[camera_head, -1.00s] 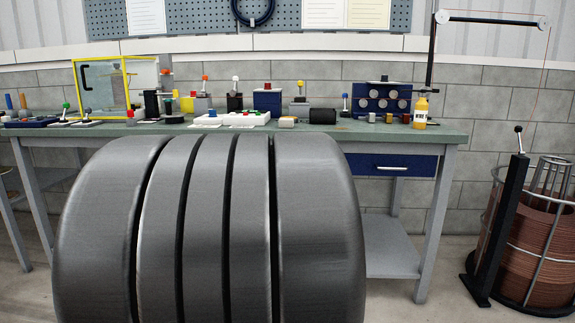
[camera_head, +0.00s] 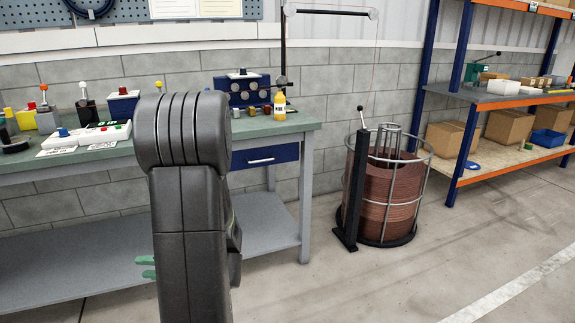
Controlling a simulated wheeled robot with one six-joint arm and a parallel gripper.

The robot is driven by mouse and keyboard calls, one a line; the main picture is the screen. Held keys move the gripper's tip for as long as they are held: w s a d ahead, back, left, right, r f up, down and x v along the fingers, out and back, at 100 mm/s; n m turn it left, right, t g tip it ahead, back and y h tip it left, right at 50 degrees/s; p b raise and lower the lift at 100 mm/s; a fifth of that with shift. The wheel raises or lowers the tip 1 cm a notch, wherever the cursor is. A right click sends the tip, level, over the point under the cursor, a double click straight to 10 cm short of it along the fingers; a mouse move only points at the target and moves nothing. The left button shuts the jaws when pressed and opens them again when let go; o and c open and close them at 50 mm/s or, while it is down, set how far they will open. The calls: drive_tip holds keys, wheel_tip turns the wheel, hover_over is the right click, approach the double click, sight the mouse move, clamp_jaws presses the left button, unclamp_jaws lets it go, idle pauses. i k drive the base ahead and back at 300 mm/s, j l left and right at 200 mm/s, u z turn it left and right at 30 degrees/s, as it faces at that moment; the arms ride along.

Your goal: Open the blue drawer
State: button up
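The blue drawer (camera_head: 284,152) is under the right end of the green-topped workbench (camera_head: 305,124). Its front looks flush with the frame, so it appears shut. A pale bar handle (camera_head: 261,161) runs across its front. My dark grey arm stands just left of the drawer in the picture and hides part of the bench there. Two green fingertips, apart from each other, show at the arm's left side, low down; they appear to be my gripper (camera_head: 146,267). The rest of the gripper is hidden behind the arm. The gripper is well away from the handle, with nothing seen between the tips.
A yellow bottle (camera_head: 279,106) and a blue box with round knobs (camera_head: 240,90) stand on the bench above the drawer. A copper-coloured spool in a wire cage (camera_head: 390,190) and a black lever post (camera_head: 354,190) stand right of the bench. The floor in front is clear.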

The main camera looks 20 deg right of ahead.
sight(262, 156)
drive_tip(key=i+z, duration=0.2)
drive_tip(key=z, duration=0.2)
drive_tip(key=i+z, duration=0.2)
drive_tip(key=z, duration=0.2)
drive_tip(key=i+j+z, duration=0.15)
drive_tip(key=z, duration=0.3)
drive_tip(key=i+j+z, duration=0.15)
drive_tip(key=z, duration=0.25)
drive_tip(key=i+j, duration=0.25)
drive_tip(key=j, duration=0.15)
drive_tip(key=i+j+z, duration=0.15)
drive_tip(key=i+j, duration=0.35)
drive_tip(key=j, duration=0.3)
drive_tip(key=i+z, duration=0.05)
